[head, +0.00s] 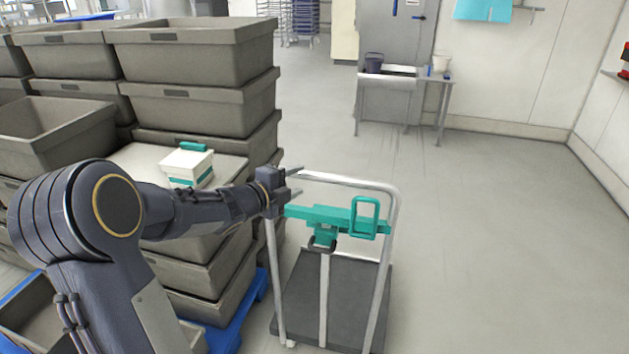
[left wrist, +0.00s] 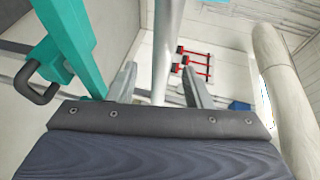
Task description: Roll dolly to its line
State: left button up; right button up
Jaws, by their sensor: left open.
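The dolly has a dark flat deck (head: 345,300) and an upright silver tube handle (head: 393,215). A teal bracket (head: 335,218) with a loop and a dark hook hangs across the handle frame. My left gripper (head: 294,183) is at the upper left corner of the handle, with its fingers apart. In the left wrist view, a silver tube (left wrist: 165,45) shows between the open fingers (left wrist: 160,85); I cannot tell if they touch it. The teal bracket also shows at left there. No line on the floor is distinguishable. My right gripper is not in view.
Stacked grey crates (head: 190,50) on a blue pallet (head: 228,335) stand close left of the dolly. A white box (head: 187,167) with teal trim sits on the stack. A small table (head: 440,82) with buckets stands at the back. The floor (head: 500,240) to the right is clear.

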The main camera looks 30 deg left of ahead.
aim_at(312, 173)
pick_arm(q)
jog(key=x, duration=0.7)
jog(key=shift+p, duration=0.3)
grip_shut()
